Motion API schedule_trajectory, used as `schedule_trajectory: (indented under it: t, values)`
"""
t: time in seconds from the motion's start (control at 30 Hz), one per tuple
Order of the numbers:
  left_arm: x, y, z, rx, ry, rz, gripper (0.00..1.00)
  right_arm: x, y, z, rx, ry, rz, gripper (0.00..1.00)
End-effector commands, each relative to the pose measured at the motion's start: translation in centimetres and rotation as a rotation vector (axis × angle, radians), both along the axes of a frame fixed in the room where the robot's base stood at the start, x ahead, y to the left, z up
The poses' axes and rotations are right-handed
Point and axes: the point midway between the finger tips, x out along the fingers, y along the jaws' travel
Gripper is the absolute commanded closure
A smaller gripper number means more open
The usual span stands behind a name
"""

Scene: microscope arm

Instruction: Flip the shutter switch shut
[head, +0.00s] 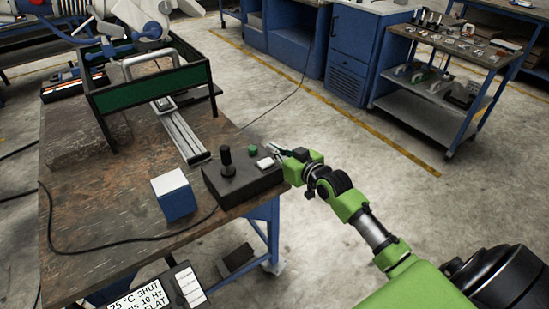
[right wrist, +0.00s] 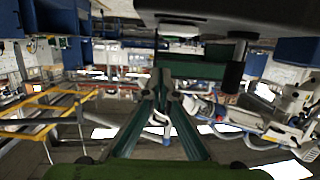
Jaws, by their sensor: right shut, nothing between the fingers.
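A black control box (head: 236,185) sits at the right edge of the worn brown table. On its top are a black joystick (head: 226,160), a green button (head: 253,150) and a white switch (head: 265,163); I cannot tell the switch's position. My right gripper (head: 274,149) is shut and empty, just behind and right of the white switch; I cannot tell whether it touches it. In the right wrist view the closed fingertips (right wrist: 160,88) show below the dark box (right wrist: 225,12), with the joystick (right wrist: 234,75) to their right. My left gripper is out of view.
A blue-and-white cube (head: 174,196) stands left of the box. A black cable (head: 130,250) crosses the table (head: 85,215). A green-panelled frame (head: 150,90) and metal rail (head: 180,133) stand behind. A sign reading "25 °C SHUT", partly cut off, lies at the bottom.

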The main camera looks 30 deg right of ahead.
Motion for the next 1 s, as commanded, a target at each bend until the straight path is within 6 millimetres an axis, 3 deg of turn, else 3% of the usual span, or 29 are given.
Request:
schedule_trajectory:
  t: [0.1, 0.3, 0.7, 0.87, 1.0]
  values:
    - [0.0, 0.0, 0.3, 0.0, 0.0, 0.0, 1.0, 0.1, 0.0, -2.0, 0.0, 0.006, 0.0, 1.0]
    - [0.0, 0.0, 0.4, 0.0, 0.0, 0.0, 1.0, 0.1, 0.0, -3.8, 0.0, 0.002, 0.001, 1.0]
    - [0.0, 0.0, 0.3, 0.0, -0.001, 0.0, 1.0, 0.1, 0.0, -4.1, 0.002, 0.0, 0.0, 1.0]
    - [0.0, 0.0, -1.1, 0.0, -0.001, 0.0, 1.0, 0.1, -0.3, -5.3, 0.08, 0.007, 0.001, 1.0]
    - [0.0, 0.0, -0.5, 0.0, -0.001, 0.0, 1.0, 0.1, -0.1, -4.8, 0.078, 0.007, 0.001, 1.0]
